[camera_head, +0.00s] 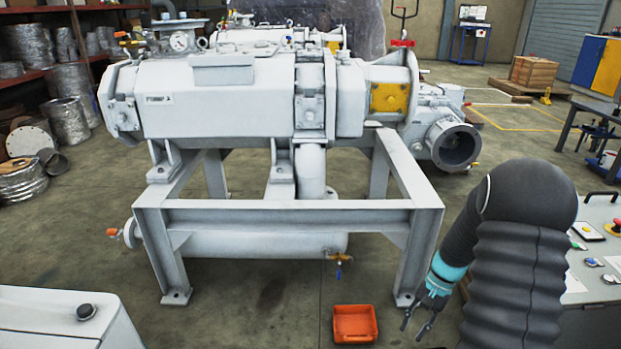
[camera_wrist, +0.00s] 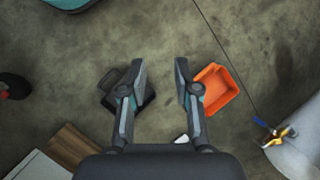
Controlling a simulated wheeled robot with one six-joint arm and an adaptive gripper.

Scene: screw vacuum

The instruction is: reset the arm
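My arm comes in at the right of the head view, its black sleeved links bent so that the end hangs low. My gripper (camera_head: 419,318) hangs low beside the front right leg of the machine's frame, to the right of an orange bin (camera_head: 355,324) on the floor. In the wrist view my gripper (camera_wrist: 159,75) has its two fingers spread apart, with only bare floor between them. The orange bin (camera_wrist: 228,82) shows just right of the right finger, below the gripper. The bin looks empty.
A grey screw vacuum machine (camera_head: 225,100) stands on a steel frame (camera_head: 290,217) ahead. A control desk (camera_head: 595,255) with buttons is at the right, close to my arm. A dark bin (camera_wrist: 112,92) lies behind the left finger. Open floor lies in front of the frame.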

